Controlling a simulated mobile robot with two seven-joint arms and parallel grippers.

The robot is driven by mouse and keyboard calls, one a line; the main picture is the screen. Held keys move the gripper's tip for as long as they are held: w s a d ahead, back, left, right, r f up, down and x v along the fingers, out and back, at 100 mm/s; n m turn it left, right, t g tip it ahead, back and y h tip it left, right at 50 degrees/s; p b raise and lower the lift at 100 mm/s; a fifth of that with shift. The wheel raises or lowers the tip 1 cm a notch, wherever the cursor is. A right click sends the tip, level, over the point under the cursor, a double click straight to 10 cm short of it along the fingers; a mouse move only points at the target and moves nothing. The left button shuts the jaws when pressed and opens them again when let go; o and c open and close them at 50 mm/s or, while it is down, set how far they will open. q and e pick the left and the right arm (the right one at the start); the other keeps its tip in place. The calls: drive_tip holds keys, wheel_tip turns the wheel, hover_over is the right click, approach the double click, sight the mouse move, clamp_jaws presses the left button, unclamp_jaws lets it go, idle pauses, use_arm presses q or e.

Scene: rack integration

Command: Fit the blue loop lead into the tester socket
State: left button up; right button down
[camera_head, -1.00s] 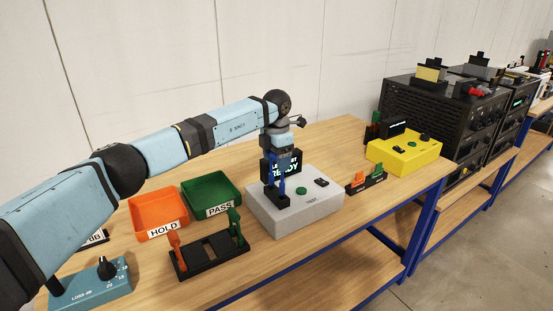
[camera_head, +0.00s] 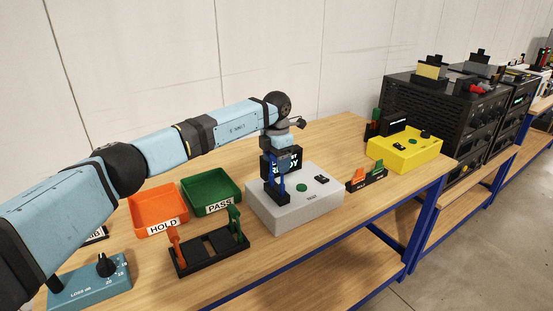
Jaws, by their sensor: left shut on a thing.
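The grey tester (camera_head: 322,203) stands on the bench in the middle, with a green button and a dark screen (camera_head: 294,160) behind its top. My left gripper (camera_head: 276,188) points down over the tester's left side, shut on the blue loop lead (camera_head: 281,187). The lead is small here and partly covered by the gripper. Its lower end is at or just above the black tester socket (camera_head: 277,199). I cannot tell whether it is seated. My right gripper is out of view.
An orange HOLD tray (camera_head: 158,222) and a green PASS tray (camera_head: 211,208) lie left of the tester. A black rack (camera_head: 209,262) with orange and green pieces is in front of them. A small black holder (camera_head: 367,184) and a yellow box (camera_head: 405,157) stand to the right.

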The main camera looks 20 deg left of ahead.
use_arm(q)
drive_tip(key=shift+f+b, duration=0.45)
drive_tip(key=shift+f, duration=0.55)
drive_tip(key=o, duration=1)
drive_tip(key=shift+r, duration=0.1)
wheel_tip(320, 180, up, 13)
drive_tip(key=shift+f+b, duration=0.15)
drive_tip(key=shift+b, duration=0.55)
drive_tip(key=shift+r, duration=0.55)
